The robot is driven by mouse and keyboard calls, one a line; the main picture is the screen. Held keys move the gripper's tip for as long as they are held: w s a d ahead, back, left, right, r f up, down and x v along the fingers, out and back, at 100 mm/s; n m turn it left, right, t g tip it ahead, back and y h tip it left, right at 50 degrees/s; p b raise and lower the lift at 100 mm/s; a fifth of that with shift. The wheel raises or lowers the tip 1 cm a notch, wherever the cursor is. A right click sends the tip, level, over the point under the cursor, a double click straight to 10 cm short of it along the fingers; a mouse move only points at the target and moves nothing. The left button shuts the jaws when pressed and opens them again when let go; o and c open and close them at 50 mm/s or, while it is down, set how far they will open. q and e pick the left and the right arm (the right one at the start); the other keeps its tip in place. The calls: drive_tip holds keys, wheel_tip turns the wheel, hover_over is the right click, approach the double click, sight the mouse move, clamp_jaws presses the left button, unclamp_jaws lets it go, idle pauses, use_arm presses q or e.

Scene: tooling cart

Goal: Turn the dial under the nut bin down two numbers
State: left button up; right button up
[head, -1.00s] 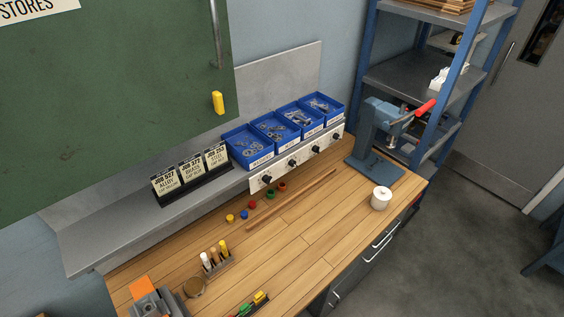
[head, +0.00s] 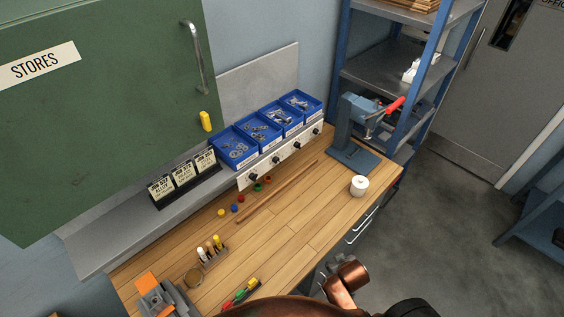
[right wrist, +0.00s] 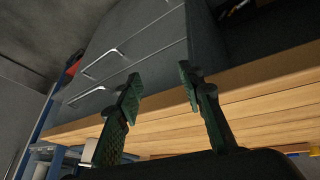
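A row of several blue bins (head: 262,132) of small metal parts sits on the ledge behind the wooden bench. Under them is a pale panel (head: 267,165) with a dark dial below each bin: one at the left end (head: 253,177), two in the middle (head: 279,160) and (head: 298,146), one at the right end (head: 316,132). The bin labels and dial numbers are too small to read, so I cannot tell which bin holds nuts. My right gripper (right wrist: 158,75) is open and empty near the bench edge in the right wrist view. My left gripper is out of view.
A green cabinet door (head: 110,110) hangs at left above the ledge. Job cards (head: 183,177) stand left of the bins. A long thin rod (head: 275,194) and small coloured pieces lie before the panel. A blue press (head: 352,135) and white pot (head: 359,186) stand at right.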

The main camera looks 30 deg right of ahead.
sight(279, 162)
wheel_tip(279, 162, up, 9)
drive_tip(key=w+d+t+p, duration=0.1)
drive_tip(key=w+d, duration=0.1)
drive_tip(key=w+d+r+t+h, duration=0.1)
drive_tip(key=w+d+r+t, duration=0.15)
drive_tip(key=w+r, duration=0.3)
drive_tip(key=w+d+r+n+t+h, duration=0.1)
drive_tip(key=w+d+r+t, duration=0.1)
drive_tip(key=w+r+t, duration=0.3)
drive_tip(key=w+d+r+t+h, duration=0.1)
drive_tip(key=w+d+r, duration=0.15)
drive_tip(key=w, duration=0.35)
drive_tip(key=w+a+r+n+t+y+p, duration=0.1)
drive_tip(key=w+a+r+n+t+y, duration=0.1)
drive_tip(key=w+a+n+y, duration=0.9)
drive_tip(key=shift+w+a, duration=2.25)
drive_tip(key=shift+w, duration=1)
clamp_jaws()
